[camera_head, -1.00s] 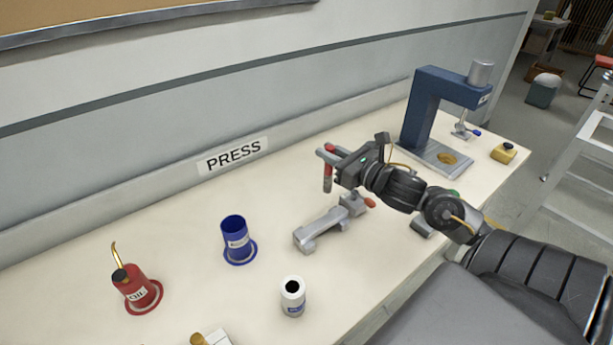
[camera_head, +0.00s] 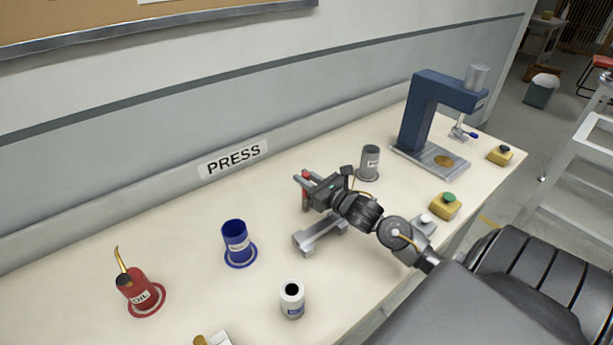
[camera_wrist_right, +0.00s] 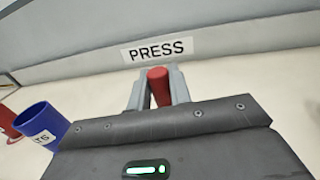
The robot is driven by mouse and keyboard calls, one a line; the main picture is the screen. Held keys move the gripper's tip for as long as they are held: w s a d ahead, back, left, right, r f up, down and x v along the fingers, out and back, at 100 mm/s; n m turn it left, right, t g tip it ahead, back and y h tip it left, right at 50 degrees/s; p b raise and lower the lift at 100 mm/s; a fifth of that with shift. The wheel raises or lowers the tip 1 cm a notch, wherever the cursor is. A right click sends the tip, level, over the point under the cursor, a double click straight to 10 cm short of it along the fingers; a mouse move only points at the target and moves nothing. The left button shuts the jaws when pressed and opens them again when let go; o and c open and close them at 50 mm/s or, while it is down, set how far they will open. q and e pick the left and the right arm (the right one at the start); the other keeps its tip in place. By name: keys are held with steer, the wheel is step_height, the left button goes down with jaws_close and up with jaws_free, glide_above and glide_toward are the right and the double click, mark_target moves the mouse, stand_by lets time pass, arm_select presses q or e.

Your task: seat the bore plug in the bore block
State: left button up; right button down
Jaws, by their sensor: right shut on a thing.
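My right gripper (camera_head: 303,180) is shut on an upright red-topped plug (camera_head: 305,192), which I take as the bore plug. In the right wrist view its red end (camera_wrist_right: 158,75) shows between the two grey fingers. The plug hangs behind and above a grey vise-like fixture (camera_head: 312,240), partly hidden by my gripper and arm. I cannot tell for sure which thing is the bore block. A white cylinder (camera_head: 292,302) with a dark round hole in its top stands in front of the fixture. The plug is clear of it. My left gripper is not in view.
A blue cup (camera_head: 236,238) and a red oil can (camera_head: 138,290) stand to the left. A grey labelled pot (camera_head: 369,162), a yellow box with a green button (camera_head: 445,206) and a blue press (camera_head: 418,115) stand to the right. Bench around the blue cup is clear.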

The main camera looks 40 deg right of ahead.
steer(key=shift+f, duration=0.1)
steer(key=c, duration=1.7)
jaws_free()
steer(key=shift+f, duration=0.1)
steer(key=shift+c, duration=0.2)
steer(key=o, duration=0.5)
steer(key=shift+c, duration=0.2)
